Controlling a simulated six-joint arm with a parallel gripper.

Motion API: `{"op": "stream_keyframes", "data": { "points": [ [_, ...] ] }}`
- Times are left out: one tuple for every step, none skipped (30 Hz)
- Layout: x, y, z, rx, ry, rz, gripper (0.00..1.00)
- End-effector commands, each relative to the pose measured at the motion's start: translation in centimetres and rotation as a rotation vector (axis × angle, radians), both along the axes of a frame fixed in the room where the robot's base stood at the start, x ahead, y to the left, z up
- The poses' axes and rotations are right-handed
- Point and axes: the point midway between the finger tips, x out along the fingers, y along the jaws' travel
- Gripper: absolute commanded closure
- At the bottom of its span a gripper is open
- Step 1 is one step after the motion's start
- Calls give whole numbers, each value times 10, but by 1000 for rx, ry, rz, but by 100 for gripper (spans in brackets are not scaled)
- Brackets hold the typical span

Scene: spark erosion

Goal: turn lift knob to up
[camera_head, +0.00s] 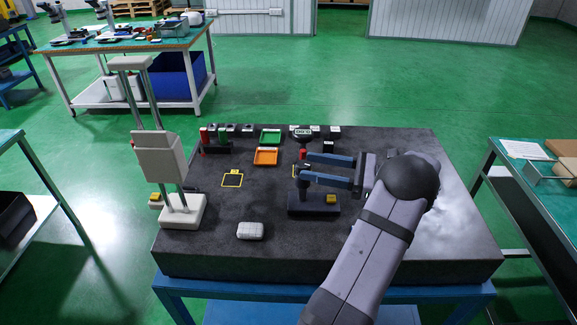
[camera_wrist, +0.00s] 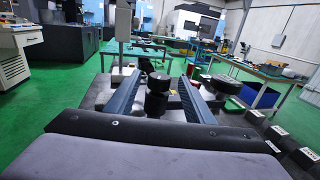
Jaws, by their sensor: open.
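My gripper (camera_head: 304,168) is open, with its two blue fingers pointing left over the dark slab. In the wrist view, the fingers (camera_wrist: 159,76) lie on either side of a black round-topped knob (camera_wrist: 158,86) on a dark stem. It looks like the lift knob, but I can read no up mark on it. I cannot tell whether either finger touches it. In the head view, a small black stand with a dark base (camera_head: 300,209) and a yellow patch (camera_head: 331,198) is below the fingers.
A grey-white column device (camera_head: 160,160) stands at the slab's left. A white box (camera_head: 250,230) lies at the front. Green (camera_head: 270,136) and orange (camera_head: 265,156) trays sit at the back, beside red and green handled pieces.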

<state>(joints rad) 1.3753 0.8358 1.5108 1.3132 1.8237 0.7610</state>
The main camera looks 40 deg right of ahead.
Motion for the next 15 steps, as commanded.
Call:
{"op": "stream_keyframes", "data": {
  "points": [
    [-1,-1,-1,3,-1,-1,52],
    [-1,-1,-1,4,-2,-1,52],
    [-1,-1,-1,4,-2,-1,52],
    [0,0,0,4,-2,0,52],
    [0,0,0,3,-1,0,52],
    [2,1,0,3,-1,1,52],
    [4,2,0,3,-1,1,52],
    [5,4,1,3,-1,1,52],
    [8,6,1,3,-1,2,52],
    [11,7,1,3,-1,2,52],
    [14,9,2,3,-1,2,52],
    [18,12,2,3,-1,3,52],
    [21,14,2,4,0,2,52],
    [25,16,2,4,0,3,52],
    [29,19,2,4,-1,4,52]
  ]
}}
